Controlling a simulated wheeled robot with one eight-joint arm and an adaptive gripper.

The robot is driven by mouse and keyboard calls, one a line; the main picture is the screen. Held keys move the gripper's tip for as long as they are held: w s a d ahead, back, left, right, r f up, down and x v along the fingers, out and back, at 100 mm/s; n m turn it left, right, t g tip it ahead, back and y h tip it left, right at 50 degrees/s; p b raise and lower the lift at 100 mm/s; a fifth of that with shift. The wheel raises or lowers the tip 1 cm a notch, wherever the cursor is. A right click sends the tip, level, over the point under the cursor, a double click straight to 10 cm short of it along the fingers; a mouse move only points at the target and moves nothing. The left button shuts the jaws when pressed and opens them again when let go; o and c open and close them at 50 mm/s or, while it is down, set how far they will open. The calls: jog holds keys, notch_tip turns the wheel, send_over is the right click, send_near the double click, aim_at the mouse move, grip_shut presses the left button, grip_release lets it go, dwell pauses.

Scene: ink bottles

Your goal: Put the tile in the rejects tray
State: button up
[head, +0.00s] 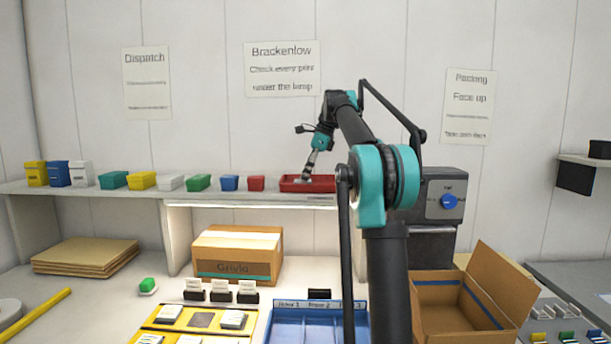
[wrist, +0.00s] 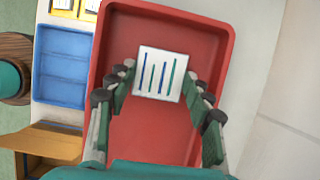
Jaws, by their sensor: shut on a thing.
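My gripper (wrist: 159,80) is shut on the tile (wrist: 161,74), a white square with green and blue stripes, held between its fingertips. In the wrist view the tile shows over the red tray (wrist: 135,135), inside its rim near the far end. In the head view the red tray (head: 325,186) stands at the right part of the shelf, and my gripper (head: 308,172) points down into it. I cannot tell whether the tile touches the tray floor. The tray's label is too small to read.
A row of small coloured boxes (head: 200,183) stands on the shelf (head: 80,187) left of the tray. Below are a cardboard box (head: 238,254), a blue sectioned tray (head: 305,325) and an open carton (head: 437,292). The wall is close behind the shelf.

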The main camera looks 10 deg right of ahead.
jog(key=shift+f, duration=0.15)
jog(key=o, duration=1.4)
